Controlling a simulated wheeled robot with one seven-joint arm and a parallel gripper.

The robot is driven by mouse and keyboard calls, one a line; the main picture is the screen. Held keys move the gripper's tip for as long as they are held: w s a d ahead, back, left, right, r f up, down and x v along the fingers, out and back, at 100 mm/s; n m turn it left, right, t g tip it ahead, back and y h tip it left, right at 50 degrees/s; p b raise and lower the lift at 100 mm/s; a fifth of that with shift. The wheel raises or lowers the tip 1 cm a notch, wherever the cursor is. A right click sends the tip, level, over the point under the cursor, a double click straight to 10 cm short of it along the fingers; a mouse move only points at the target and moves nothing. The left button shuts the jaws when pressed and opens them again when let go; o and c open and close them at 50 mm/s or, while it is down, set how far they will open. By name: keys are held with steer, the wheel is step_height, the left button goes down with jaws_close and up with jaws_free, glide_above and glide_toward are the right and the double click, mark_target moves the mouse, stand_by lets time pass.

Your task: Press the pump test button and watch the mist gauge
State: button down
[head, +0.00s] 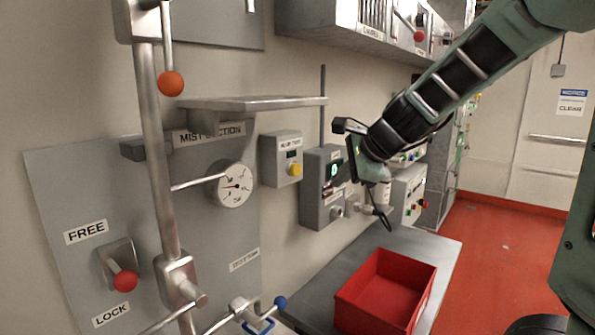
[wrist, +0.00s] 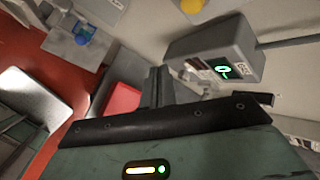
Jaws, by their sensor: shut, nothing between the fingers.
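The mist gauge (head: 234,184) is a round white dial on the grey wall panel, under a label that seems to read "MIST EJECTION". Its needle is too small to read surely. Right of it, a grey box (head: 281,150) carries a yellow button (head: 295,169); its label is too blurred to read surely, but it may be the pump test button. The yellow button also shows at the top edge of the wrist view (wrist: 192,5). My gripper (head: 384,219) is shut and empty, to the right of the button and apart from it. Its fingers (wrist: 157,84) point away from the wrist camera.
A grey box with a green display (head: 334,172) stands between the button and my gripper. A red bin (head: 376,328) sits on the grey bench (head: 440,252) below. A shelf (head: 255,103) juts out above the gauge. A vertical pipe (head: 157,150) with levers stands at left.

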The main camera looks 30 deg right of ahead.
mark_target(298, 173)
steer(key=w+a, duration=0.2)
steer(key=w, duration=0.5)
steer(key=shift+w+a+p, duration=0.3)
steer(key=shift+a, duration=0.05)
stand_by(1.8)
steer(key=shift+w+a, duration=0.15)
steer(key=shift+w, duration=0.25)
steer(key=shift+w+a, duration=0.25)
steer(key=shift+w, duration=0.4)
stand_by(0.9)
steer(key=shift+s, duration=0.1)
steer(key=shift+s+d, duration=0.2)
steer(key=shift+s, duration=0.3)
steer(key=shift+s+d, duration=0.15)
steer(key=shift+s, duration=0.3)
steer(key=shift+s, duration=0.1)
steer(key=s, duration=0.1)
steer(key=s+d, duration=0.1)
steer(key=s, duration=0.2)
steer(key=shift+s+d+b, duration=0.25)
steer(key=shift+d+b, duration=0.1)
